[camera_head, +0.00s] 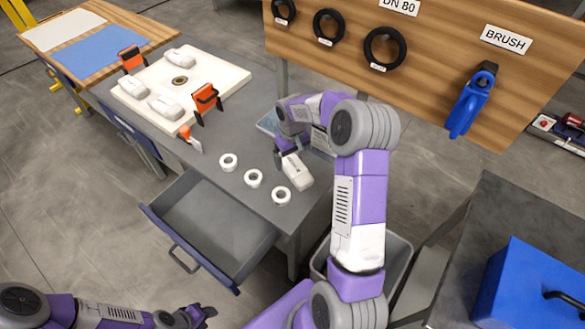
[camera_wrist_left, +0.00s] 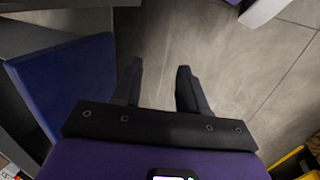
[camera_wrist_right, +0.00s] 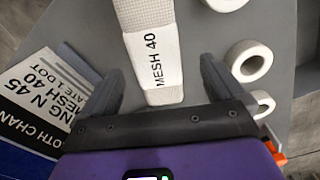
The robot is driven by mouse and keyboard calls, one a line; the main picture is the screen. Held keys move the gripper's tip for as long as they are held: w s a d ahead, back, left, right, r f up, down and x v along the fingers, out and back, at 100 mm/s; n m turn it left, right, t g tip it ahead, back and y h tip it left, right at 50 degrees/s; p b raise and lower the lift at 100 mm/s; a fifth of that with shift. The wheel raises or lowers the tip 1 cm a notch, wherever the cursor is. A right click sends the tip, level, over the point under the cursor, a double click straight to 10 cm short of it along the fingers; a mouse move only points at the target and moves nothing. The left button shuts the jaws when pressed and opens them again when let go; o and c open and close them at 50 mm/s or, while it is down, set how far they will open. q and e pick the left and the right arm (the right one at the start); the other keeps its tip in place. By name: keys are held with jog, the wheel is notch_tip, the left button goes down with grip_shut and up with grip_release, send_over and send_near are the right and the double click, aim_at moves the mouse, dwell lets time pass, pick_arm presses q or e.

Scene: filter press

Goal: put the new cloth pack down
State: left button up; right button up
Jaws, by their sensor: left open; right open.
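The white cloth pack (camera_head: 297,171), printed "MESH 40", lies on the grey bench top (camera_head: 245,140). It also shows in the right wrist view (camera_wrist_right: 160,60). My left gripper (camera_head: 205,313) is open and empty, low at the bottom of the head view, away from the bench. Its parted fingers show over floor in the left wrist view (camera_wrist_left: 158,88).
Three white rings (camera_head: 253,178) lie beside the pack. A white board (camera_head: 225,82) holds several white packs and orange clamps (camera_head: 206,98). A printed card (camera_wrist_right: 40,95) lies left of the pack. An open drawer (camera_head: 212,228) juts out in front. Hanging rings (camera_head: 384,49) are behind.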

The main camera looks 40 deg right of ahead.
aim_at(294, 165)
jog(key=f, duration=0.3)
jog(key=f+b, duration=0.1)
jog(key=f, duration=0.1)
jog(key=shift+d, duration=0.3)
jog(key=c, duration=1.2)
